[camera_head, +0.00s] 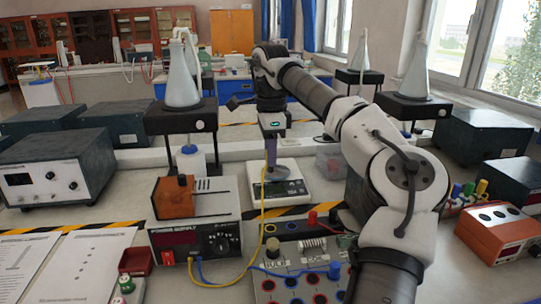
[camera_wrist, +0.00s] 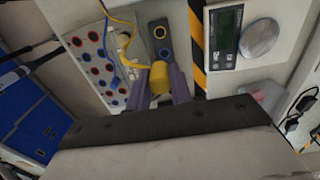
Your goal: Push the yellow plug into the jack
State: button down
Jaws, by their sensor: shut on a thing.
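The yellow plug (camera_wrist: 159,78) is held between the two purple fingers of my gripper (camera_wrist: 160,86) in the wrist view. In the camera_head view my gripper (camera_head: 271,152) points down above the white scale; the plug itself is hard to make out there. A yellow cable (camera_head: 263,205) hangs from it to the power supply (camera_head: 195,240). The black socket box (camera_wrist: 152,32) shows a blue-ringed and a yellow-ringed jack (camera_wrist: 164,54).
A white panel (camera_wrist: 78,42) with red and blue sockets lies beside the box. A digital scale (camera_head: 283,190) stands behind it. An orange-topped instrument (camera_head: 500,228) is at right. A blue cable (camera_head: 240,277) runs across the front. Flasks on stands rise at the back.

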jog(key=s+d+f+n+b, duration=0.3)
jog(key=s+d+f+b, duration=0.1)
jog(key=s, duration=0.3)
jog(key=s+d+f+n+b, duration=0.3)
jog(key=s+d+f+b, duration=0.1)
jog(key=s+f, duration=0.3)
jog(key=s+d+f+n+b, duration=0.3)
jog(key=s+d+f+b, duration=0.1)
jog(key=s+f+b, duration=0.1)
jog(key=shift+s+d+f+b, duration=0.1)
jog(key=shift+s+b, duration=0.3)
jog(key=shift+s, duration=0.15)
jog(key=shift+s+d+f+b, duration=0.1)
jog(key=shift+s+b, duration=0.25)
jog(key=shift+s, duration=0.2)
jog(key=shift+f+b, duration=0.35)
jog(key=shift+f, duration=0.25)
jog(key=shift+f+b, duration=0.8)
jog(key=shift+f, duration=0.45)
dwell(0.4)
jog(key=c, duration=1.2)
grip_release()
jog(key=shift+o, duration=0.5)
